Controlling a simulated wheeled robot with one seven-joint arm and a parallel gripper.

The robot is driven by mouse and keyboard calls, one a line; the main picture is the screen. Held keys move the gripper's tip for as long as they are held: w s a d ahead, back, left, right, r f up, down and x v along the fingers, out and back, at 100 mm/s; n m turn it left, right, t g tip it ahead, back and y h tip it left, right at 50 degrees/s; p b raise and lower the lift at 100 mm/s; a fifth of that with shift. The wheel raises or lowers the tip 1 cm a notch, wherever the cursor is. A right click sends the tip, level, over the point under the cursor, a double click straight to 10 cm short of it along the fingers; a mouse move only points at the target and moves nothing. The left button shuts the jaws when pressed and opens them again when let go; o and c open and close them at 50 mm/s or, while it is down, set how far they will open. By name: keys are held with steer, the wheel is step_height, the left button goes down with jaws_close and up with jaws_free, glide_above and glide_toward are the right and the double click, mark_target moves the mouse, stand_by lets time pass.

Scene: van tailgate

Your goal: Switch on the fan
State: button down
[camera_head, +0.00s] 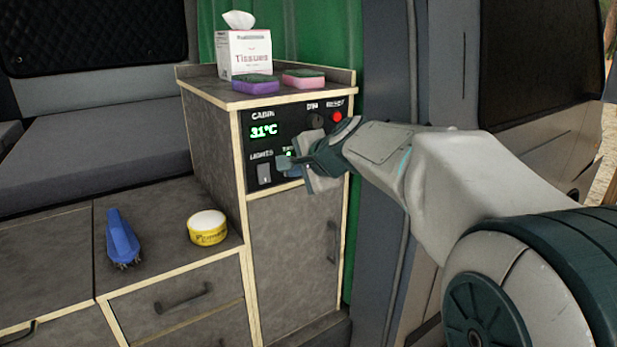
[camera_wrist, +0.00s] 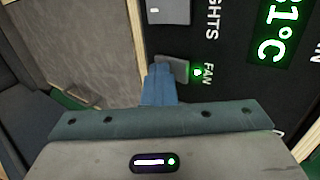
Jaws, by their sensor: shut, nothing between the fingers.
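The black control panel (camera_head: 285,124) is on the front of the grey cabinet. The fan switch (camera_wrist: 174,68) is a grey rocker beside the word FAN in the wrist view. A small green light (camera_wrist: 198,72) glows between the switch and the word.
The lights switch (camera_head: 264,174) is just left of my gripper. A green display (camera_head: 263,131) reads 31°C. A dark knob (camera_head: 315,120) and a red button (camera_head: 337,116) are above. A tissue box (camera_head: 244,53) and two sponges stand on the cabinet.

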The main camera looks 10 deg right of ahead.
steer(key=shift+w+r+p, duration=0.15)
steer(key=shift+r+p, duration=0.85)
steer(key=f+b+v, duration=0.1)
steer(key=v, duration=1.2)
steer(key=shift+s+d, duration=0.3)
steer(key=shift+s, duration=0.25)
steer(key=shift+p, duration=0.3)
steer(key=shift+s+f+p, duration=0.15)
steer(key=shift+f+p, duration=0.65)
steer(key=shift+p, duration=0.25)
